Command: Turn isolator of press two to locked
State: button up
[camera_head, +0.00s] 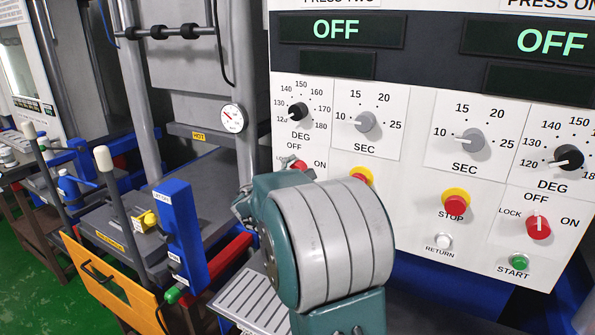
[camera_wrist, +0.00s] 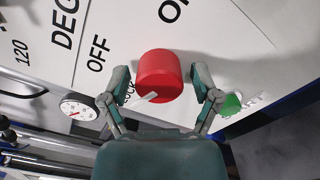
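The red isolator knob of press two (camera_wrist: 160,74) sits between the two fingers of my gripper (camera_wrist: 161,76) in the wrist view. The fingers are spread, with a gap visible on each side of the knob. A white mark at the knob's edge lies beside the partly hidden LOCK label; OFF and ON labels are farther off. In the head view the same knob (camera_head: 299,166) shows small above my arm's wrist, below the OFF label. My arm hides part of it and the panel around it; the fingers are mostly hidden there.
Press two's panel has grey SEC (camera_head: 364,122) and black DEG (camera_head: 298,111) dials and a red stop button (camera_head: 361,176). Press one's isolator (camera_head: 539,226) points to OFF. Its green START button (camera_head: 520,261) is below. A blue lever block (camera_head: 181,235) stands left of my arm.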

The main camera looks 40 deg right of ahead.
jog(key=c, duration=0.7)
jog(key=shift+o, duration=0.3)
jog(key=shift+n, duration=0.8)
jog(key=o, duration=1.1)
jog(key=shift+o, duration=0.2)
jog(key=v, duration=1.2)
jog(key=shift+w, duration=0.1)
